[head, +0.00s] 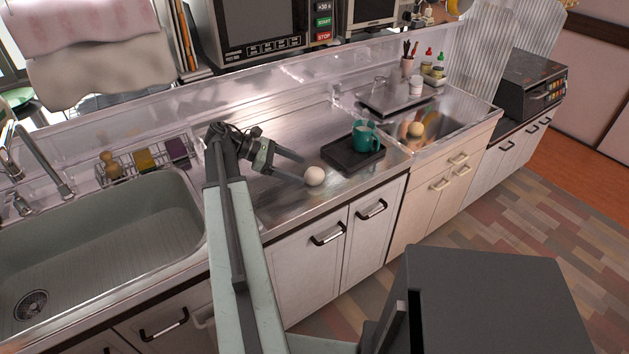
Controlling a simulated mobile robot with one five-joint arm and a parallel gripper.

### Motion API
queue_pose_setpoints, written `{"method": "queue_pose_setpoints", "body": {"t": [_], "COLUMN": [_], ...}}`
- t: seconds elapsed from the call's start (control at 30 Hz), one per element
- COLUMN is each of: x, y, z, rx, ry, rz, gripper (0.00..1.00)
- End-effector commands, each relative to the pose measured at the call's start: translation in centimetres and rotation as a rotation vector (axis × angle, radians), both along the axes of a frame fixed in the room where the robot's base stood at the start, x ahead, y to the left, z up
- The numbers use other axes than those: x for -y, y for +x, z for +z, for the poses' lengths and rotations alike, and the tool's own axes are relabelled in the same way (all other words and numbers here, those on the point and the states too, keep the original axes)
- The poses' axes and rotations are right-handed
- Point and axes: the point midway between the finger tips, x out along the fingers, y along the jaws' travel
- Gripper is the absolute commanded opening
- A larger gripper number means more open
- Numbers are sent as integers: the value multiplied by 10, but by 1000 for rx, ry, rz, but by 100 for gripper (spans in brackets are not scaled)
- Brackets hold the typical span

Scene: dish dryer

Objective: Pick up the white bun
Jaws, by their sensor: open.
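The white bun (315,176) sits on the steel counter near its front edge, just left of a dark tray. My gripper (297,168) is open and reaches in from the left, low over the counter. Its two dark fingers point right toward the bun. The near finger ends beside the bun's left side; I cannot tell whether it touches. The far finger ends behind and to the left of the bun. Nothing shows between the fingers.
The dark tray (338,158) holds a teal cup (365,136). A round tan bun (415,129) lies farther right, on the lower steel surface. A sink (110,240) and a wire rack with sponges (145,160) are at left. The counter behind my gripper is clear.

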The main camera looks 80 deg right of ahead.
Motion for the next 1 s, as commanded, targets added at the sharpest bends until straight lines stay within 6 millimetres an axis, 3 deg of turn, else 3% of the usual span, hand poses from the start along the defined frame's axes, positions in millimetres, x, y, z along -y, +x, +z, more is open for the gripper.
{"method": "queue_pose_setpoints", "body": {"t": [0.17, 0.4, 0.6, 0.67, 0.83, 0.87, 1.0], "x": [1, 7, 9, 8, 8, 8, 8], "y": [-9, -41, -42, -42, -42, -42, -42], "z": [-10, -30, -28, -28, -28, -28, -28], "rx": [0, 0, 1, 1, 1, 1, 1], "ry": [0, -1, -1, -1, -1, -1, -1], "rz": [-1, 0, 0, 0, 0, 0, 0], "gripper": [80, 80, 80, 66, 19, 14, 14]}}
